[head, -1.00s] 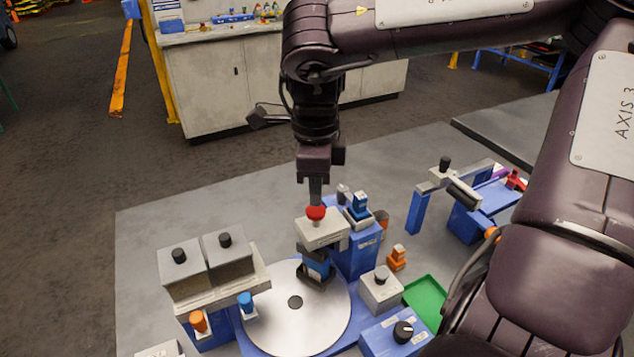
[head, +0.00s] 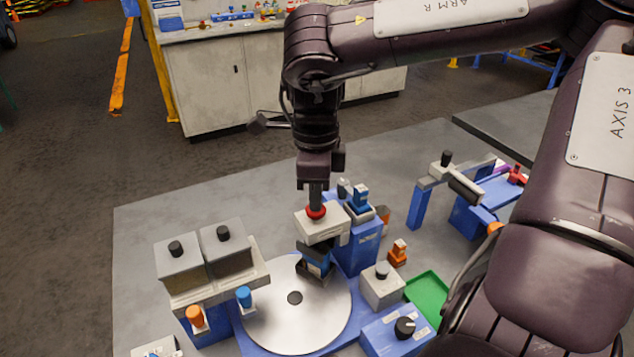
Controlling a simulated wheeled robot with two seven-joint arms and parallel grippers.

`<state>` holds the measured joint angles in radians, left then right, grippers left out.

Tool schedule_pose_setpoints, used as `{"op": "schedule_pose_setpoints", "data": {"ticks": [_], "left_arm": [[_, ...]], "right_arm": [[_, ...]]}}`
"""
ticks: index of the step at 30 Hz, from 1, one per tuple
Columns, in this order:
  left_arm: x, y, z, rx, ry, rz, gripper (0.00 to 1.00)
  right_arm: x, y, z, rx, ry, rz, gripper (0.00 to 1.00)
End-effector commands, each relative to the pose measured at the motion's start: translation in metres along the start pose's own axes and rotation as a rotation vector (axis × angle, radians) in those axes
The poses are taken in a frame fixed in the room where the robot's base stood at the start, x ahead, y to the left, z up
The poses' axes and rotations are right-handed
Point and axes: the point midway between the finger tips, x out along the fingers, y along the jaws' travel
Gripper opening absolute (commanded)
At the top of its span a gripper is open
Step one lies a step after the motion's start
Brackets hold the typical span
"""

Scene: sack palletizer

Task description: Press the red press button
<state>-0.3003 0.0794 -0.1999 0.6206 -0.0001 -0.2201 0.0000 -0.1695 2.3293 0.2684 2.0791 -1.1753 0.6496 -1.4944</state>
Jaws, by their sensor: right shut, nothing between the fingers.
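The red press button (head: 316,212) sits on top of a white box-shaped press head (head: 321,225) on a blue stand, over the edge of a round silver turntable (head: 278,325). My right gripper (head: 315,205) points straight down with its fingers shut and empty. Its fingertips are on the button's top and appear to touch it; they cover part of the cap. The button cap sits low, close to the white housing. My left gripper is not in view.
Two grey hoppers (head: 226,250) stand left of the turntable. A white box with a black knob (head: 381,272), a green tray (head: 427,296) and a blue dial box (head: 397,333) are at right. A blue-and-white gantry (head: 420,205) stands farther right. The table's left part is clear.

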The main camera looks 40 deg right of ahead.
Motion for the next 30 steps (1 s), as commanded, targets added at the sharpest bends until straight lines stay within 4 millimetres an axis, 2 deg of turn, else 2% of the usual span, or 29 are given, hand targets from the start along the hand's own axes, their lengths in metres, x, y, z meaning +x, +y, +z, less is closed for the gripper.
{"op": "schedule_pose_setpoints", "data": {"ticks": [16, 25, 30], "left_arm": [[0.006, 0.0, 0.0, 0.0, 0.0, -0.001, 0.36], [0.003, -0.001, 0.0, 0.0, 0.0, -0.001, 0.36], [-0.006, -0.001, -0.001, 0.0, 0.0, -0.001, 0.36]], "right_arm": [[0.012, 0.001, -0.001, 0.0, 0.002, 0.003, 0.0], [0.009, 0.001, -0.001, -0.001, 0.002, 0.003, 0.0], [0.0, 0.001, -0.001, -0.001, 0.002, 0.003, 0.0]]}}
